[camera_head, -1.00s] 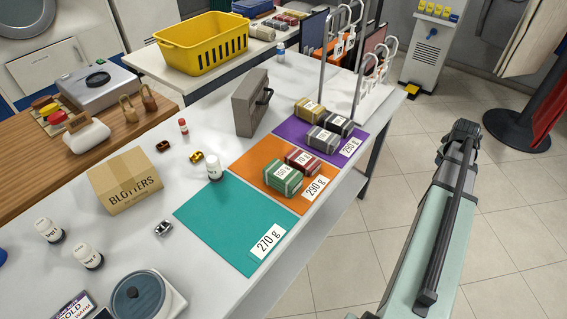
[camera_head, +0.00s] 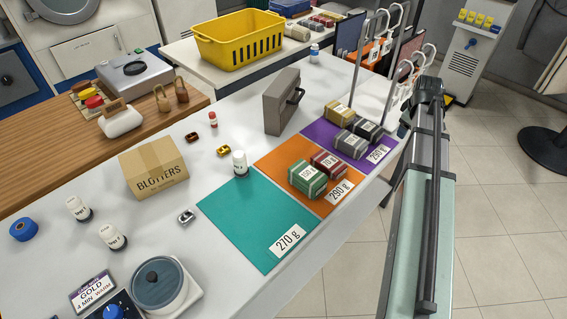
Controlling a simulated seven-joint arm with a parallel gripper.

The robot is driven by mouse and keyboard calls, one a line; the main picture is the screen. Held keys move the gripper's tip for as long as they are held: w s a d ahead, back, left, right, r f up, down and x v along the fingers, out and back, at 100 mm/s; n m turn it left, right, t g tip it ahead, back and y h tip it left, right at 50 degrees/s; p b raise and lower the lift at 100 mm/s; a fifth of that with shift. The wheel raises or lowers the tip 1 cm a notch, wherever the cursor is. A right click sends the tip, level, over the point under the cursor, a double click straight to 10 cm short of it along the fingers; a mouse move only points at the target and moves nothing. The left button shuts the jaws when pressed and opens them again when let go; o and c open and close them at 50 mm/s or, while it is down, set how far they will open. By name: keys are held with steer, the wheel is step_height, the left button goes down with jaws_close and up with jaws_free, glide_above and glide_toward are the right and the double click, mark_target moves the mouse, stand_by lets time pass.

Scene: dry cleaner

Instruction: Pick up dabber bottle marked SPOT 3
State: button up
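Three white dabber bottles with dark lower ends stand upright on the white table. The second bottle (camera_head: 77,207) and the third bottle (camera_head: 112,235) stand at the left, in front of the blotters box. Their labels are too small to read, so I cannot tell which is SPOT 3. My arm reaches up the right side, beyond the table's right edge and well away from the bottles. I cannot make out gripper fingers; the gripper is not in view.
A cardboard BLOTTERS box (camera_head: 153,168) stands behind the left bottles. A round lidded device (camera_head: 160,283) and a GOLD sign (camera_head: 91,292) are at the front. Weights stand on the orange mat (camera_head: 266,165) and purple mat (camera_head: 318,133). A grey case (camera_head: 283,101) stands behind.

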steer(key=w+a+r+n+y, duration=0.1)
steer(key=w+a+r+n, duration=0.1)
steer(key=a, duration=1.4)
steer(key=n+g, duration=0.4)
steer(key=n, duration=0.2)
glide_toward(240, 163)
steer(key=w, duration=0.1)
steer(key=w+r, duration=0.1)
steer(key=w, duration=0.1)
steer(key=shift+w+d+r+y, duration=0.1)
steer(key=shift+d+r+y, duration=0.25)
steer(key=shift+y, duration=0.05)
steer(key=shift+a+f, duration=0.1)
steer(key=shift+f, duration=0.05)
step_height(240, 163, down, 8)
steer(key=shift+f, duration=0.1)
steer(key=shift+s+a+f, duration=0.1)
steer(key=shift+s+f, duration=0.15)
steer(key=shift+f, duration=0.75)
steer(key=shift+s+a+f, duration=0.1)
steer(key=shift+s+f, duration=0.15)
steer(key=shift+f, duration=1.35)
